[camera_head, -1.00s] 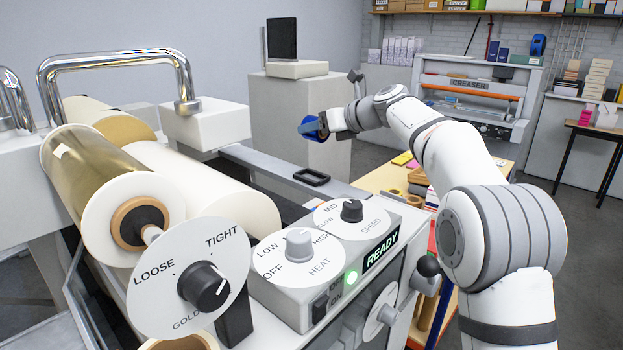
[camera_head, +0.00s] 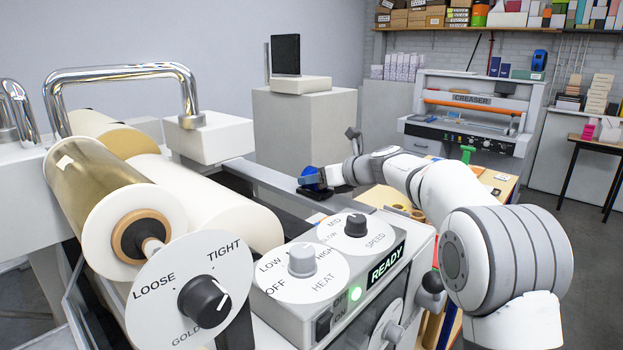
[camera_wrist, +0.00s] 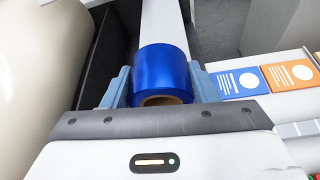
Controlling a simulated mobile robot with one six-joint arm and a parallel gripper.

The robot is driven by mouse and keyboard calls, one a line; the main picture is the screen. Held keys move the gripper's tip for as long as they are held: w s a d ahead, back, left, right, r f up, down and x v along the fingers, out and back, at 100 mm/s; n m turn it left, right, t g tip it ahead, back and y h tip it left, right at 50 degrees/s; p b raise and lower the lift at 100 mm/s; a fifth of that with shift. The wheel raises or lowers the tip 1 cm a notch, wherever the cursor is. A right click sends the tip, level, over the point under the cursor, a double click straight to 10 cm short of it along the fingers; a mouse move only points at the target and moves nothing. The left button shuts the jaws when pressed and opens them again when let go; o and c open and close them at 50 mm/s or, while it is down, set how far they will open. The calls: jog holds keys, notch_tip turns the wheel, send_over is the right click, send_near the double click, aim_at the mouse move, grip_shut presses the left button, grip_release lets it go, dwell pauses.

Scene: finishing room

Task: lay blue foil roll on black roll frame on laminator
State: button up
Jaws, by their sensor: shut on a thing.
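The blue foil roll (camera_wrist: 160,75) is between the two blue-grey fingers of my gripper (camera_wrist: 162,88) in the wrist view, with its tan core end facing the camera. In the head view my gripper (camera_head: 318,180) is shut on the blue roll (camera_head: 310,177), low over the black roll frame (camera_head: 313,193) on the laminator (camera_head: 235,167). The roll hides part of the frame. I cannot tell whether the roll touches it.
The heat and speed dial panel (camera_head: 330,265) with a lit green READY sign stands in front of the frame. A large white roller (camera_head: 210,200) lies to the left. A grey pedestal (camera_head: 305,125) stands behind. A creaser (camera_head: 470,115) is at the back right.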

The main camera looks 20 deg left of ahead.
jog(key=shift+f, duration=0.1)
jog(key=o, duration=1)
jog(key=b+v, duration=0.2)
jog(key=v, duration=1)
jog(key=shift+b, duration=0.3)
